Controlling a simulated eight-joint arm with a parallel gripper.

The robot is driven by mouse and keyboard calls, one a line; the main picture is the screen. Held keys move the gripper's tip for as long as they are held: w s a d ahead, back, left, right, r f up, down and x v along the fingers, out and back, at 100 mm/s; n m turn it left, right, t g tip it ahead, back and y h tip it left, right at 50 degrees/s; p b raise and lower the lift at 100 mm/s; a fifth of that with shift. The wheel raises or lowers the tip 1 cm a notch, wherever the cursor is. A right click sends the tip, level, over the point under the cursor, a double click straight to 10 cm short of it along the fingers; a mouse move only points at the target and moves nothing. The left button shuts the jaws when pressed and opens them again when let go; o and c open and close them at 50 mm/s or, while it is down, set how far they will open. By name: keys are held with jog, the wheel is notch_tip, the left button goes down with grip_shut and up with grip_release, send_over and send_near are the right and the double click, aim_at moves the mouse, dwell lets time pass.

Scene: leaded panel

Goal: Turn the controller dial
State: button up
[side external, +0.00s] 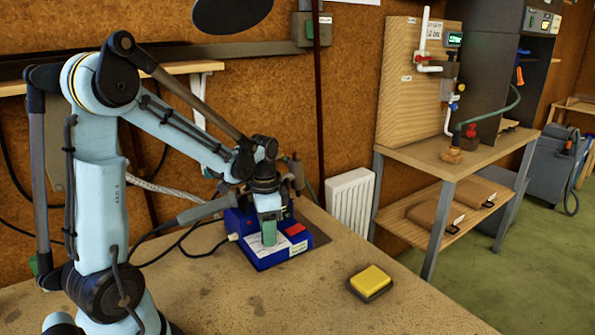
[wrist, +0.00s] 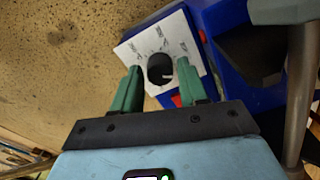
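The controller is a blue box (side external: 265,265) on the bench, with a white label panel, and it also shows in the wrist view (wrist: 222,18). Its black round dial (wrist: 160,69) sits on the white panel (wrist: 140,46), with marks printed around it. In the side view the dial is hidden behind my gripper (side external: 269,232), which points down over the panel. In the wrist view the green fingers of my gripper (wrist: 160,67) are apart, one on each side of the dial. I see gaps between the fingers and the dial. I cannot tell the fingertips' height over the panel.
A red part (side external: 295,230) stands on the controller's right side. A grey handheld tool (side external: 205,210) with a cable lies at its left. A yellow pad in a dark tray (side external: 371,280) sits to the front right. The bench front is mostly clear.

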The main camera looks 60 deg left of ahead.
jog(key=shift+o, duration=1)
notch_tip(320, 180, up, 12)
jog(key=s+d+f+n+t, duration=0.1)
jog(key=d+n+t, duration=0.1)
jog(key=d, duration=0.5)
jog(key=s+d+f+n+t, duration=0.1)
jog(key=s+d+f+t, duration=0.1)
jog(key=d+t, duration=0.3)
jog(key=shift+d+f+n, duration=0.3)
jog(key=shift+d+n, duration=0.1)
jog(key=shift+d, duration=0.65)
